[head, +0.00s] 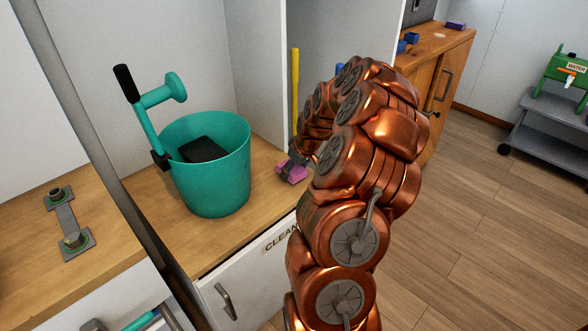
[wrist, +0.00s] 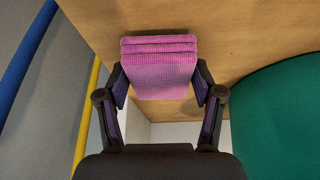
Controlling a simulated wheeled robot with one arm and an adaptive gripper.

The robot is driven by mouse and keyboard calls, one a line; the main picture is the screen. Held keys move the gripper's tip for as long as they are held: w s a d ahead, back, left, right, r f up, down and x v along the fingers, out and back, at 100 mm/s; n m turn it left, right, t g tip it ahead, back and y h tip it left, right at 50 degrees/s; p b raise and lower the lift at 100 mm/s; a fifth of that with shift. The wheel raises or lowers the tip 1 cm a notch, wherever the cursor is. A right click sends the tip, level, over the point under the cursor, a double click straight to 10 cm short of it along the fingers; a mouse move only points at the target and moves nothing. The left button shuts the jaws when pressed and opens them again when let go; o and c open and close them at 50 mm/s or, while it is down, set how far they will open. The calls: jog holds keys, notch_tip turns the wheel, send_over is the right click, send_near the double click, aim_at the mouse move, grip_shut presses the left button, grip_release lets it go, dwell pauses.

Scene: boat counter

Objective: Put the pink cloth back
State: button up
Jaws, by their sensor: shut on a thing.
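The pink cloth (wrist: 160,72) is a folded, layered, textured pad, seen between my gripper's fingers in the wrist view. In the head view the cloth (head: 291,173) shows as a small pink-purple block at the end of my arm, just right of the teal bucket. My gripper (wrist: 160,85) is shut on the cloth, with one dark finger on each side of it. In the head view my gripper (head: 298,158) is partly hidden by my copper arm. The cloth is at or just above the wooden counter (head: 262,203); I cannot tell whether it touches.
A teal bucket (head: 213,185) with a dark object inside and a handled tool on its rim stands close left of the cloth. A yellow pole (head: 295,85) and a blue pole (wrist: 25,50) stand nearby. A drawer marked "CLEAN" (head: 245,280) is below the counter.

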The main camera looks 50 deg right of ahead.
jog(key=shift+f+b, duration=0.3)
jog(key=shift+f, duration=0.25)
jog(key=o, duration=1.3)
jog(key=shift+r, duration=0.15)
